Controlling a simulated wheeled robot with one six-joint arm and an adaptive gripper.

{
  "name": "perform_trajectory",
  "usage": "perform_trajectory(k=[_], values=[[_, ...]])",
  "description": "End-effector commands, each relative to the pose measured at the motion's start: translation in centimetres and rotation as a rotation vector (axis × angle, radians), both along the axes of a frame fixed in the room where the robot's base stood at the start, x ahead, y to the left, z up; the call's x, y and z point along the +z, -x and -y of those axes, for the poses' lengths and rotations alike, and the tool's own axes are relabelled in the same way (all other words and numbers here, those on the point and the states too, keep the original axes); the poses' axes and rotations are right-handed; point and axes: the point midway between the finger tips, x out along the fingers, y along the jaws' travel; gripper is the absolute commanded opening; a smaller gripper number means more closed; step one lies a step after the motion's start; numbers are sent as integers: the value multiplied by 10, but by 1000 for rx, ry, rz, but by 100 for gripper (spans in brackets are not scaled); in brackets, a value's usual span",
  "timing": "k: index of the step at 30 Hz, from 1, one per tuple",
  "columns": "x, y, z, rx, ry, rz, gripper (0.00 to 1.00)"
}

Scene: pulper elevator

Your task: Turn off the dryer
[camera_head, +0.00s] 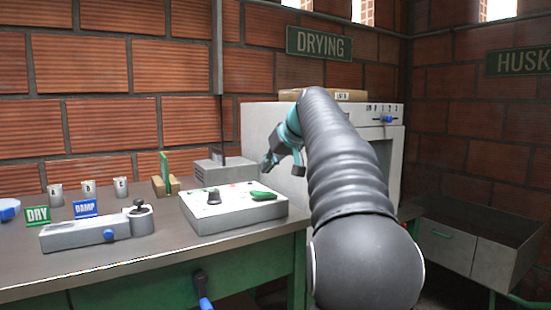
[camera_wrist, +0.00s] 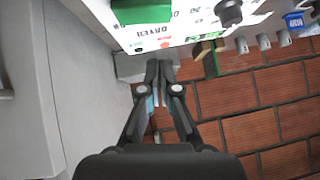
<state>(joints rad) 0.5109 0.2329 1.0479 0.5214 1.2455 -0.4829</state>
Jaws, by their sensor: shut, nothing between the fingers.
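A white control box (camera_head: 232,208) stands on the table with a black knob (camera_head: 213,196) on its left and a green switch (camera_head: 262,195) on its right. In the wrist view the box's panel carries the word DRYER, with the green switch (camera_wrist: 140,10) and the black knob (camera_wrist: 228,12) at the top edge, both partly cut off. My gripper (camera_head: 268,162) is behind and above the box's right side. In the wrist view its fingers (camera_wrist: 162,68) are shut and empty, apart from the switch. A large grey machine (camera_head: 262,125) under the DRYING sign is partly hidden by my arm.
A grey device (camera_head: 75,235) with a blue knob, DRY (camera_head: 37,216) and DAMP (camera_head: 86,208) signs and several small cups are on the table's left. A small grey block (camera_head: 220,172) stands behind the box. A brick wall closes the back; a metal bin (camera_head: 475,245) is at right.

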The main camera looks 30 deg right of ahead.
Motion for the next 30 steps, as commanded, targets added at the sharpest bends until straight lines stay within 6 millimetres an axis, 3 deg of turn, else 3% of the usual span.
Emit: perform_trajectory(k=[4,12,26,30], values=[[-21,-20,-5,2,-1,-4,0],[-52,-17,-10,0,0,-1,0],[-57,-17,-10,-1,1,0,0],[-62,-13,1,-21,35,1,0]])
